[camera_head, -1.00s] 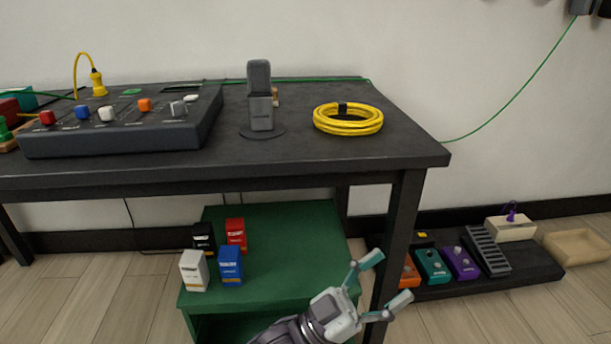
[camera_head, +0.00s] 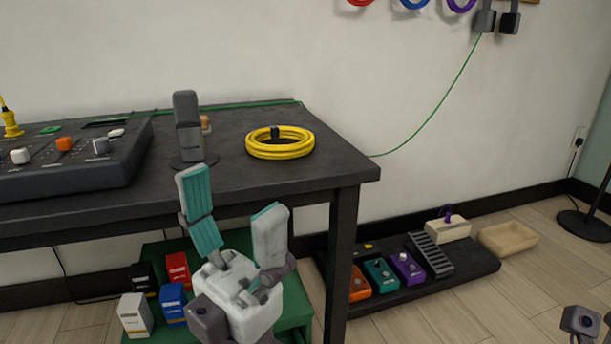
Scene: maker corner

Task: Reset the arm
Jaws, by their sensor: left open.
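My left gripper (camera_head: 238,225) is in the lower middle of the head view, with its two teal-padded fingers pointing up and spread apart. Nothing is between them. It is in front of the dark table's front edge and covers part of the green low shelf (camera_head: 300,309) below. A small grey part of mine (camera_head: 582,322) shows at the bottom right corner; it does not show whether a gripper's fingers are open or shut.
The dark table (camera_head: 330,172) bears a mixer (camera_head: 75,180), a grey microphone (camera_head: 188,130) and a coiled yellow cable (camera_head: 280,145). Small boxes (camera_head: 134,315) stand on the green shelf. Pedals (camera_head: 381,275) sit on a low black board (camera_head: 480,263) at right.

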